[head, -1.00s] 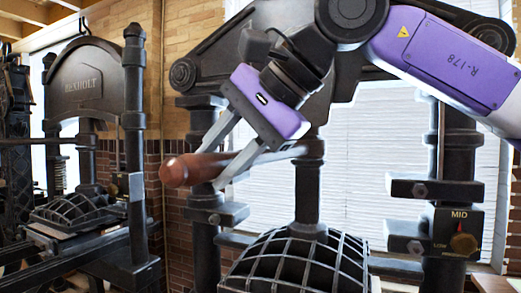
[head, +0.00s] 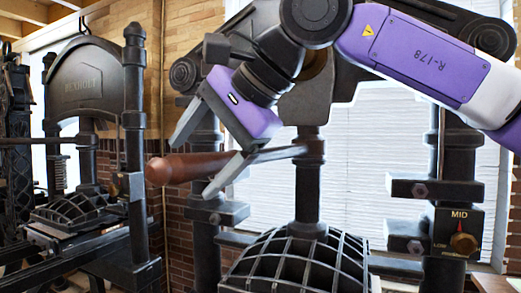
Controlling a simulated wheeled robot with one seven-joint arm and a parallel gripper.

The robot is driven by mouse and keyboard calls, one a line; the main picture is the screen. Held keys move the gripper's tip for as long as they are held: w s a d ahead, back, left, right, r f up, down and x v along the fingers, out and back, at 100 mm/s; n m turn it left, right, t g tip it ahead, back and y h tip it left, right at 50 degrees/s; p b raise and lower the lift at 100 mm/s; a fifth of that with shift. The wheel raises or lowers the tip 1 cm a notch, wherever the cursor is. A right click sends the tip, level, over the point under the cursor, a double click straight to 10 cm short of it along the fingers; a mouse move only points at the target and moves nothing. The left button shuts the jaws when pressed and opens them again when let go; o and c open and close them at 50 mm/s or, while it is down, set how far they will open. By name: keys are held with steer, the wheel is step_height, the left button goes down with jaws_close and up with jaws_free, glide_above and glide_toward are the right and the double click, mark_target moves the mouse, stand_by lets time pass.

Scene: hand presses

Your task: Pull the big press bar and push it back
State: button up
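The big press bar has a brown wooden handle (head: 188,167) and a dark metal shaft (head: 282,153) that joins the central column (head: 310,180) of the large press. It sticks out to the left, nearly level. My gripper (head: 189,170) is open with its fingers wide apart. One finger is above the handle, with its tip a little clear of it. The other finger crosses the bar near the handle's right end, and its tip hangs below. I cannot tell whether either finger touches the bar.
A domed ribbed platen (head: 300,262) sits below the bar. A dial plate marked MID (head: 459,231) is on the right post. Dark brackets (head: 217,212) jut from the left post. A second press (head: 95,85) stands at the left.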

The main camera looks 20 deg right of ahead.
steer(key=shift+f, duration=0.1)
steer(key=p+v, duration=0.3)
steer(key=v, duration=0.6)
steer(key=shift+p, duration=0.35)
stand_by(0.6)
